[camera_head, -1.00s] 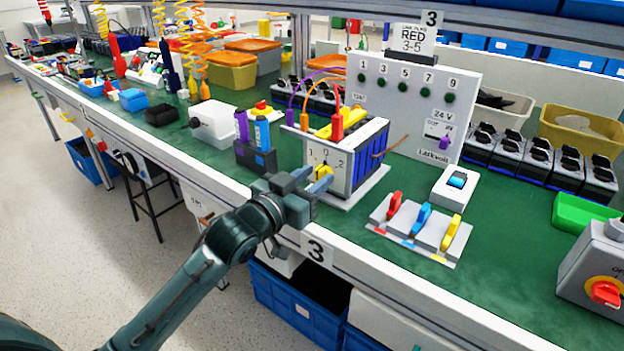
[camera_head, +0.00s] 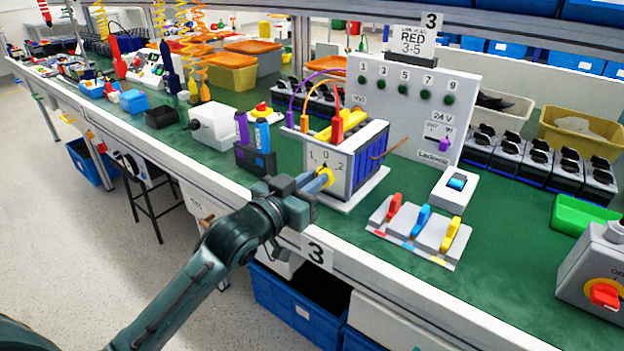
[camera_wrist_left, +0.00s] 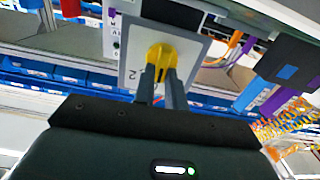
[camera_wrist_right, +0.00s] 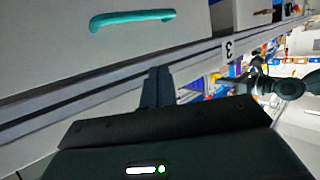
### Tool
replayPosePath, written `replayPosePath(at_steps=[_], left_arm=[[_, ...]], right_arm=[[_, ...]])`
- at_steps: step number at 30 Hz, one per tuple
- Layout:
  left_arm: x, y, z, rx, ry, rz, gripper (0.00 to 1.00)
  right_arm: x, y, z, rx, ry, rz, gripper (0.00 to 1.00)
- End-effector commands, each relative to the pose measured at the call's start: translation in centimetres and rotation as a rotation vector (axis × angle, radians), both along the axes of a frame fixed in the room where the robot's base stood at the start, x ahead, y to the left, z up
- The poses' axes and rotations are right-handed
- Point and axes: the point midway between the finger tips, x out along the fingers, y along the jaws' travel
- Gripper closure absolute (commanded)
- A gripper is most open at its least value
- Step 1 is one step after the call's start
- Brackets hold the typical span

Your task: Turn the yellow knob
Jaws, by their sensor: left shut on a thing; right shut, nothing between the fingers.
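The yellow knob (camera_head: 327,176) is on the white front plate (camera_head: 342,168) of a box with blue ribbed sides, standing near the bench's front edge. The plate carries the marks 1, 0 and 2. My left gripper (camera_head: 322,180) reaches the knob from the front left and hides part of it. In the left wrist view my left gripper (camera_wrist_left: 160,88) is shut on the yellow knob (camera_wrist_left: 160,56), one finger on each side of its grip. My right gripper (camera_wrist_right: 158,85) shows only in the right wrist view, shut and empty, near the bench edge.
A grey box with a red knob (camera_head: 604,294) is far right.

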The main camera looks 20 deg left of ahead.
Motion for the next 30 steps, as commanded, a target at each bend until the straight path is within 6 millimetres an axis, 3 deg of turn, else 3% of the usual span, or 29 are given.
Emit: replayPosePath(at_steps=[13, 16, 30], left_arm=[[0.1, 0.3, 0.4, -0.268, 0.102, 0.001, 1.00], [0.1, 0.4, 0.4, -0.351, 0.130, 0.002, 1.00], [0.2, 0.6, -0.1, -0.653, 0.239, 0.001, 1.00]], right_arm=[[-1.0, -1.7, 5.5, 0.088, -0.014, -0.071, 1.00], [-0.4, -1.1, 4.2, 0.095, 0.043, -0.067, 1.00], [0.2, 0.4, 3.0, 0.098, 0.155, -0.038, 1.00]])
